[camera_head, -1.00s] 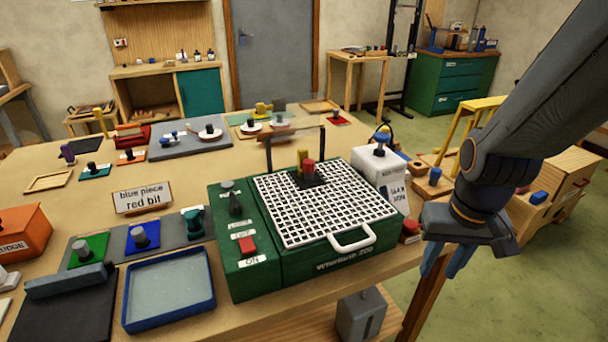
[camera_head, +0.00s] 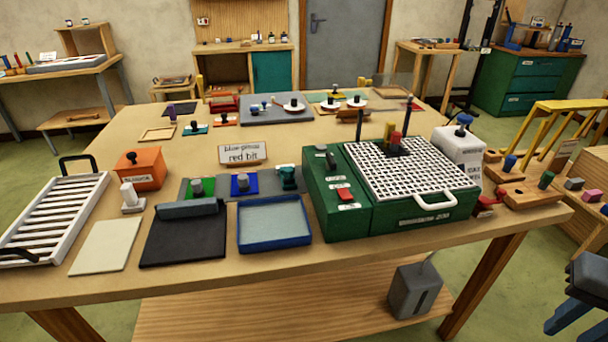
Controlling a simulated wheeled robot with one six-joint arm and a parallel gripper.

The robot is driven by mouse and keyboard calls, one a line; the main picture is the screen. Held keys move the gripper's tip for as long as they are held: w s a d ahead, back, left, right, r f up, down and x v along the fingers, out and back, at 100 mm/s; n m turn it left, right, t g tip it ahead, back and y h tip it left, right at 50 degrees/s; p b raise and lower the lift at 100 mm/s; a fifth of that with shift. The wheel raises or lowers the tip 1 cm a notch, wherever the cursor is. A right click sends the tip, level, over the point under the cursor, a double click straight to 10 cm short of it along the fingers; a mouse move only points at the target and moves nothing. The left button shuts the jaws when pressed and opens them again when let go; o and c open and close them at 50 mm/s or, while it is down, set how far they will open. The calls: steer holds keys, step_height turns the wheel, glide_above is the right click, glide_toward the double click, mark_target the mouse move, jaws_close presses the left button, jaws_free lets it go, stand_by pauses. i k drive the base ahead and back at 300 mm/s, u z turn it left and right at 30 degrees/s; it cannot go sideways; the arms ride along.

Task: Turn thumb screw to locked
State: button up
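A green grinder-like machine (camera_head: 335,225) with a white grid top (camera_head: 412,172) and a white handle stands at the table's right front. On its left panel are a black knob (camera_head: 331,160) and a red switch (camera_head: 345,194). A red and a yellow post (camera_head: 396,140) stand at the back of the grid.
A blue tray (camera_head: 274,243), a black mat (camera_head: 182,250), an orange box (camera_head: 138,170) and a white rack (camera_head: 60,205) lie left of the machine. A grey container (camera_head: 415,290) is on the lower shelf.

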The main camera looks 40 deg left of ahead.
mark_target(332, 165)
steer(key=k, duration=0.35)
steer(key=u, duration=0.75)
